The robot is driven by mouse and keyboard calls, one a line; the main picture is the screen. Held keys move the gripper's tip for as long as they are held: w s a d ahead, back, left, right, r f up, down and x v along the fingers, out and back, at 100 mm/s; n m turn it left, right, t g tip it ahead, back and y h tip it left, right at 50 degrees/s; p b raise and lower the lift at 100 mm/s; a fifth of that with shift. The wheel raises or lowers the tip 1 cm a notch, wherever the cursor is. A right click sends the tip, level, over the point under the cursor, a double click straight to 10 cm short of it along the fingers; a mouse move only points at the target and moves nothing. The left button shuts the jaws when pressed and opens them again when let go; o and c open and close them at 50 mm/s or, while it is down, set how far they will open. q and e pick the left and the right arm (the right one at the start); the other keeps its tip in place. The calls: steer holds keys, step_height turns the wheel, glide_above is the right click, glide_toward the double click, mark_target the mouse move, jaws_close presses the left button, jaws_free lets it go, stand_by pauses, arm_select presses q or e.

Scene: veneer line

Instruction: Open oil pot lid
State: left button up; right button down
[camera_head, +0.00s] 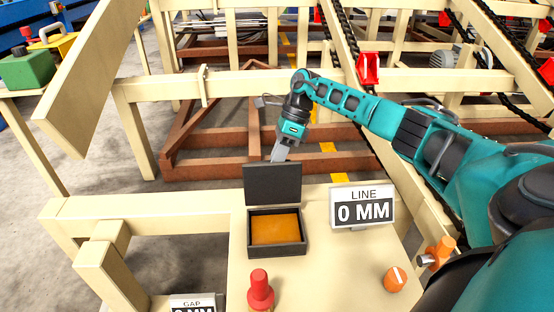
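The oil pot (278,248) is a dark, shallow square box on the cream table, with an orange-brown surface inside. Its dark lid (272,185) stands upright at the back edge, so the pot is open. My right arm comes in from the right, and its gripper (280,152) is just behind and above the lid's top edge, pointing down. The fingertips are partly hidden by the lid, and I cannot tell whether they touch it or how far apart they are. My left gripper is not in view.
A sign reading "LINE 0 MM" (363,209) stands right of the pot. A red knob (260,290) and an orange knob (395,279) are on the table (330,270) in front. A "GAP" sign (193,304) is cut off at the bottom. Wooden frames and chains fill the back.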

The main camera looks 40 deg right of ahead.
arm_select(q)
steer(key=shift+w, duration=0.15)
arm_select(e)
steer(key=shift+d+f, duration=0.15)
steer(key=shift+f, duration=0.25)
steer(key=c, duration=1)
jaws_free()
steer(key=shift+w, duration=0.1)
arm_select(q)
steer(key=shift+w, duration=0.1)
arm_select(e)
steer(key=shift+r, duration=0.1)
arm_select(q)
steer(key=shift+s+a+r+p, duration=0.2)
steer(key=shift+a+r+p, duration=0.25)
steer(key=shift+p, duration=0.75)
arm_select(e)
steer(key=v, duration=1.2)
steer(key=shift+d+r, duration=0.15)
steer(key=shift+r, duration=0.2)
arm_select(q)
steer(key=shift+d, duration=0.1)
